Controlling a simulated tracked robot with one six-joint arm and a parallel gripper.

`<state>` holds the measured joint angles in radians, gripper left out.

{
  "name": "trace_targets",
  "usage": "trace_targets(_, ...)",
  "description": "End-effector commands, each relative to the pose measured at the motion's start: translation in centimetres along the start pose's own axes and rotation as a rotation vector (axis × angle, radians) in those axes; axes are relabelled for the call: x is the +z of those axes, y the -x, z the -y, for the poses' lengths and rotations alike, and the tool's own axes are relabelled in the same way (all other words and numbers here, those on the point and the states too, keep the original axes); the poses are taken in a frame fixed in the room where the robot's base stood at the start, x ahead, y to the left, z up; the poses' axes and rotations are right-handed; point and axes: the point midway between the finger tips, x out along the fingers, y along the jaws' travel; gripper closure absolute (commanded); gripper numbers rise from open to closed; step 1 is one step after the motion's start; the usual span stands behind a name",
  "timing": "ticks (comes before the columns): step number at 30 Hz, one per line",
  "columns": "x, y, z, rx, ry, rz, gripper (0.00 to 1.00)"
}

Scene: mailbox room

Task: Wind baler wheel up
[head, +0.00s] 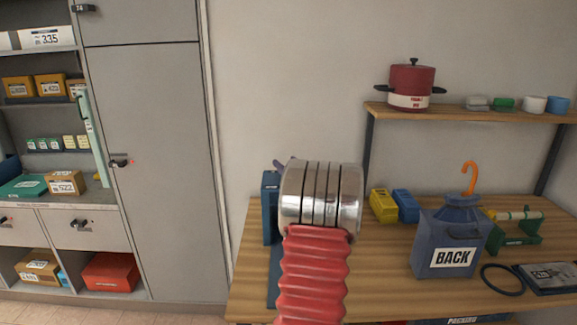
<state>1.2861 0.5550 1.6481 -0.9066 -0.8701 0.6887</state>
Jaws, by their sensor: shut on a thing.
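A blue upright frame (270,208), which looks like the baler, stands at the left end of the wooden bench, mostly hidden behind my arm. A small purplish-grey curved piece (286,162) shows just above the silver wrist of my arm; I cannot tell whether it is part of the baler wheel. The rest of the wheel is hidden. My red ribbed arm and silver wrist reach up in front of the baler. My gripper's fingers are hidden behind the wrist, so their hold on anything does not show.
On the bench (385,288) stand a blue container labelled BACK (450,242), yellow and blue blocks (384,206), a green stand (515,235) and a dark ring (502,280). A shelf above holds a red pot (410,87). Grey cabinets (155,170) stand left.

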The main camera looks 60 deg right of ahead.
Motion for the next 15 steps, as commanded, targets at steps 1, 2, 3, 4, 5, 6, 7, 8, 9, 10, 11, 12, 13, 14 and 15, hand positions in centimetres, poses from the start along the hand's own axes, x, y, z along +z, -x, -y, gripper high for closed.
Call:
trace_targets(1,-0.15,0.2,-0.56,-0.009,0.0,-0.003,0.77)
trace_targets(2,-0.14,0.2,-0.49,-0.022,0.001,-0.002,0.77)
trace_targets(3,-0.11,0.2,-0.43,-0.037,-0.001,-0.002,0.77)
trace_targets(4,-0.12,0.19,-0.35,-0.048,0.0,-0.002,0.77)
trace_targets(5,-0.16,0.18,-0.3,-0.059,0.0,-0.003,0.77)
trace_targets(6,-0.18,0.18,-0.23,-0.072,0.0,-0.003,0.77)
trace_targets(7,-0.2,0.17,-0.2,-0.08,0.001,-0.003,0.77)
trace_targets(8,-0.19,0.18,-0.15,-0.089,0.001,-0.003,0.77)
trace_targets(9,-0.18,0.19,-0.1,-0.099,0.0,-0.003,0.77)
trace_targets(10,-0.18,0.19,-0.08,-0.105,-0.001,-0.003,0.77)
trace_targets(11,-0.17,0.19,-0.07,-0.11,0.0,-0.003,0.77)
trace_targets(12,-0.17,0.19,-0.04,-0.117,0.001,-0.002,0.77)
trace_targets(13,-0.18,0.19,-0.03,-0.121,0.001,-0.003,0.77)
trace_targets(14,-0.2,0.19,-0.01,-0.124,0.0,-0.003,0.77)
trace_targets(15,-0.21,0.19,0.01,-0.128,0.0,-0.004,0.77)
